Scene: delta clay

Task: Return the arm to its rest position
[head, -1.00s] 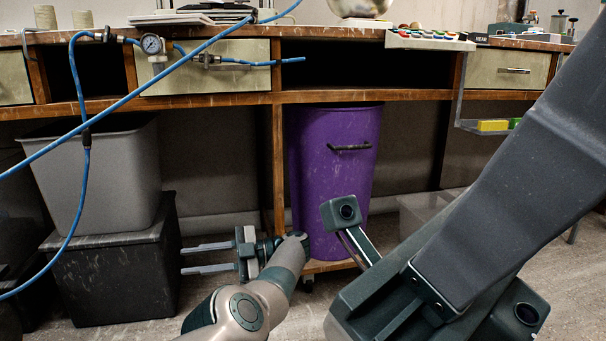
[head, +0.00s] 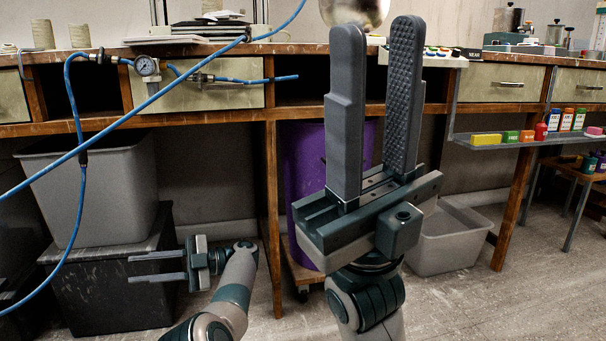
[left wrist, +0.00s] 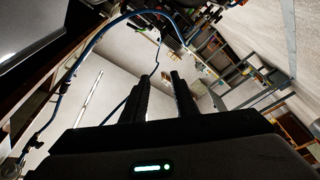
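My left gripper (head: 130,268) is low at the left in the head view, in front of the dark box. Its two fingers point left and stand apart with nothing between them. In the left wrist view the same gripper (left wrist: 160,80) also shows two separated fingers with an empty gap. My right gripper (head: 377,28) is large and close in the middle of the head view. Its fingers point up, apart and empty, in front of the bench edge and the purple bin.
A wooden bench (head: 200,118) with drawers spans the view. A blue hose (head: 130,95) crosses the left. A shelf (head: 500,143) with small coloured items is at right.

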